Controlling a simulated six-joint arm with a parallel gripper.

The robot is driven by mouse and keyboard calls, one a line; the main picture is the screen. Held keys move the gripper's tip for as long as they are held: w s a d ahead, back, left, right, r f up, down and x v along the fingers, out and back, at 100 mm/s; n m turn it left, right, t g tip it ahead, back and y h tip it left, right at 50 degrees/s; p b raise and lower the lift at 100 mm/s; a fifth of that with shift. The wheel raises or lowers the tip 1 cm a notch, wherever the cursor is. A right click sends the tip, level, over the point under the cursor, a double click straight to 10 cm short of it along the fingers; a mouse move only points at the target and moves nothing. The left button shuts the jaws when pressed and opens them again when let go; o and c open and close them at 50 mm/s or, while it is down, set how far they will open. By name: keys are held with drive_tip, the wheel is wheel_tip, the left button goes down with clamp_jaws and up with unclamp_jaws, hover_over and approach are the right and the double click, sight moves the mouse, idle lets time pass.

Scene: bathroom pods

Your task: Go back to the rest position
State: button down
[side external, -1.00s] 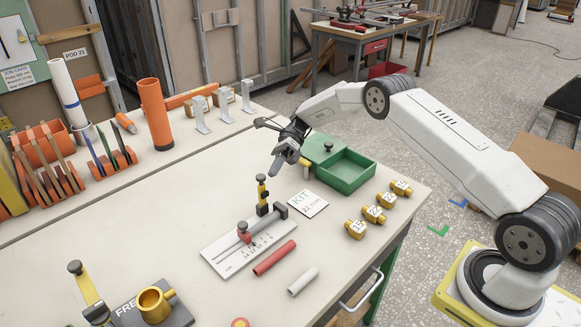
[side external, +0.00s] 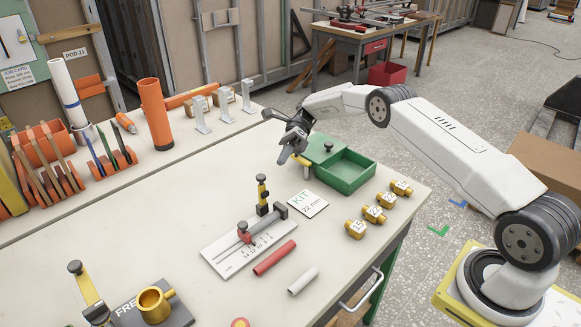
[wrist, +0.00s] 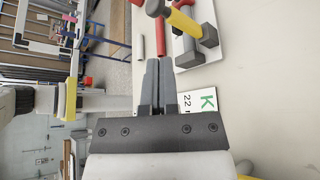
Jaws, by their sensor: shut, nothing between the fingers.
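My gripper (side external: 284,158) hangs in the air above the bench, left of the green tray (side external: 348,186) in the side view. Its two grey fingers (wrist: 158,84) lie together in the wrist view, with nothing between them. The white KIT 22 mm card (side external: 307,204) lies on the bench below and to the right of it; part of the card shows beside the fingers in the wrist view (wrist: 205,100).
A white measuring plate (side external: 226,262) with a clamp, a red tube (side external: 275,258) and a grey tube (side external: 303,281) lie toward the front. Several brass fittings (side external: 374,213) stand at right. An orange cylinder (side external: 156,115) stands at the back left. The middle left bench is bare.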

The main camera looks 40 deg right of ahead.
drive_tip(key=shift+a, duration=0.15)
drive_tip(key=s+a+r+n+t+h, duration=0.1)
drive_tip(key=s+r+n+t+h, duration=0.1)
drive_tip(key=s+n+h, duration=0.4)
drive_tip(key=s+a+r+n+t+h, duration=0.1)
drive_tip(key=s+n+t+h, duration=0.4)
drive_tip(key=s+n, duration=1.2)
drive_tip(key=s+a+h, duration=0.1)
drive_tip(key=s+h, duration=0.1)
drive_tip(key=shift+s+r, duration=0.4)
